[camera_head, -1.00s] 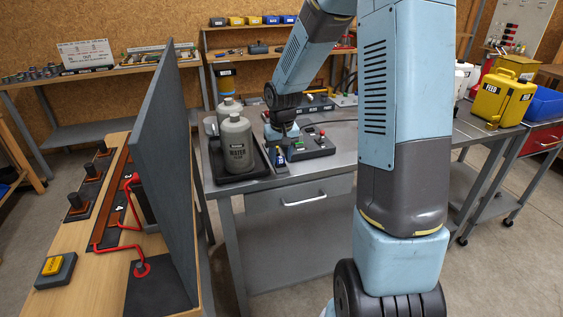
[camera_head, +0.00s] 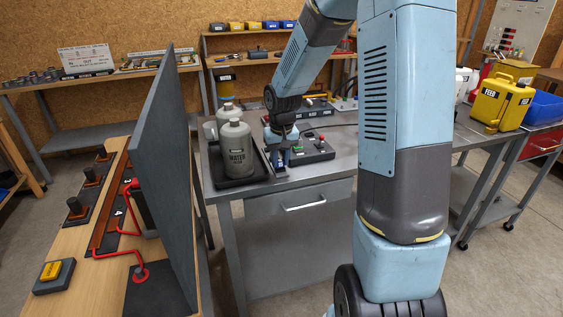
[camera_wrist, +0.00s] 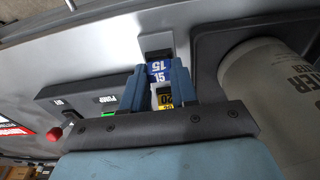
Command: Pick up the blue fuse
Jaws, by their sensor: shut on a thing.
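The blue fuse, marked 15, shows in the wrist view (camera_wrist: 158,70) between the fingertips of my gripper (camera_wrist: 158,82). My gripper is shut on it, pointing down at the workbench. A dark holder (camera_wrist: 157,42) lies just beyond the fuse; I cannot tell whether the fuse is seated or clear of it. A yellow fuse marked 20 (camera_wrist: 165,98) sits nearer the palm, also between the finger lines. In the head view, my gripper (camera_head: 279,165) is down at the bench front, between the water bottles and the pump box, and it hides the fuse.
Grey water bottles (camera_head: 237,150) stand in a black tray (camera_head: 216,178) close on the left. The pump box (camera_head: 312,150) with a red knob is close on the right. A grey upright panel (camera_head: 165,150) stands at the left. The bench front (camera_head: 250,190) is bare.

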